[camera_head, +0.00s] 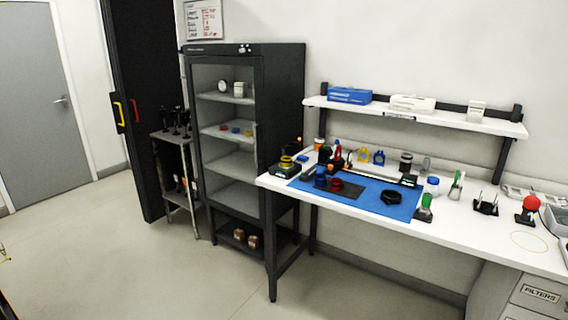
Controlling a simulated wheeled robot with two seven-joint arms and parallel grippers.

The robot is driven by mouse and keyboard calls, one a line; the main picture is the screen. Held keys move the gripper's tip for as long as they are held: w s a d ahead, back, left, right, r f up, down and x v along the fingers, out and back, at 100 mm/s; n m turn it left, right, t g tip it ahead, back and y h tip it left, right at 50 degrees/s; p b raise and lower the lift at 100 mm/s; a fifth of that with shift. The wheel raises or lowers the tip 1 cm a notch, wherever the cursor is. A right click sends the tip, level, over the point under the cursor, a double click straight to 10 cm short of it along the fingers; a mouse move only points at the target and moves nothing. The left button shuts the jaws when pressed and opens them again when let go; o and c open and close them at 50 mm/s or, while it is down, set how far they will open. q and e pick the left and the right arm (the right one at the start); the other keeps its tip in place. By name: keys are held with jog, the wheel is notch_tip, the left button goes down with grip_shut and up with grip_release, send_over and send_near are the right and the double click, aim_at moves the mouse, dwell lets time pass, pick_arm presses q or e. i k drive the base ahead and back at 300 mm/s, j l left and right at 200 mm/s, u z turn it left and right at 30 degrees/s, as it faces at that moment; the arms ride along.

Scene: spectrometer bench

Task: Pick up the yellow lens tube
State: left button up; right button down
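A small yellow cylindrical piece (286,161) sits on a dark base at the left end of the white workbench (465,233). It looks like the yellow lens tube, but it is too small to be sure. A yellow holder (363,155) stands farther back on the bench, beside a blue one (379,157). The bench is some distance ahead, to the right of the picture's middle.
A blue mat (400,208) with a dark pad, red and blue cylinders and a black ring covers the bench middle. A dark glass cabinet (285,95) stands left of the bench. A small cart (177,140) stands beyond it. Floor (130,270) in front is clear.

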aim_at(284, 162)
jog(key=i+j+z, duration=0.15)
jog(key=i, duration=0.75)
